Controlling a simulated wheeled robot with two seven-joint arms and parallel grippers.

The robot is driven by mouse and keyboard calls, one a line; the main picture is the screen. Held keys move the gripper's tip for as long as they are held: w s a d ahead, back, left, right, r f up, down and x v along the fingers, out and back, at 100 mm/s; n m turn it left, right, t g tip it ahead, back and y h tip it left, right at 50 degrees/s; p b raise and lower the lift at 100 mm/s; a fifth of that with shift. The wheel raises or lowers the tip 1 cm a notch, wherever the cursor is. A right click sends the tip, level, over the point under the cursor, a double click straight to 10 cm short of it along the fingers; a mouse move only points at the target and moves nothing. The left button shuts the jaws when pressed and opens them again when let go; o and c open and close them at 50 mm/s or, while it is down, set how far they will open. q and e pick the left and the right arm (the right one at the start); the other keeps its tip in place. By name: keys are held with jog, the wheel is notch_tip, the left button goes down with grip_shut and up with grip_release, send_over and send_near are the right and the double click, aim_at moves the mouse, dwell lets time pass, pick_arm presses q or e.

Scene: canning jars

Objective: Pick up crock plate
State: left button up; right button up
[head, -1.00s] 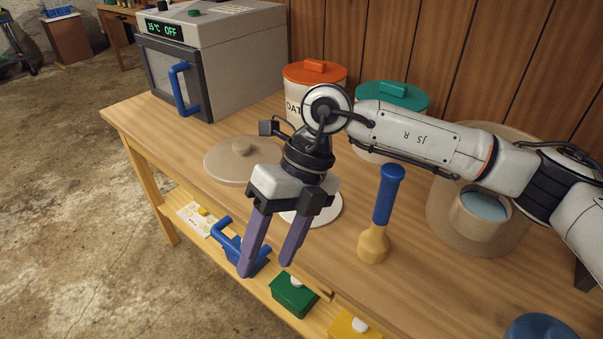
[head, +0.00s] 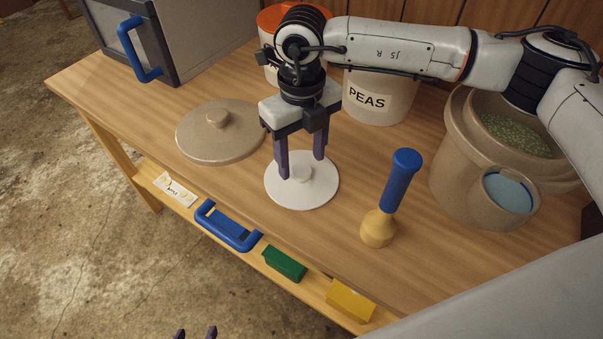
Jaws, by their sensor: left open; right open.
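The crock plate, a white round disc (head: 322,192) with a small knob in its middle, lies flat on the wooden bench. My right gripper (head: 302,167) points down over it, open, with one purple finger on each side of the knob. Whether the fingers touch the plate or knob, I cannot tell. My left gripper (head: 196,333) shows only its two fingertips at the bottom edge, apart and empty, low in front of the bench.
A tan lid (head: 232,140) lies left of the plate. A blue-handled wooden tamper (head: 402,178) stands to its right. A tan crock (head: 450,180) with green contents and a cup with blue inside stand further right. A PEAS canister (head: 385,97) stands behind. A shelf (head: 318,292) runs below.

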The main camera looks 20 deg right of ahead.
aim_at(302, 175)
jog(key=shift+f, duration=1.25)
jog(key=c, duration=1.3)
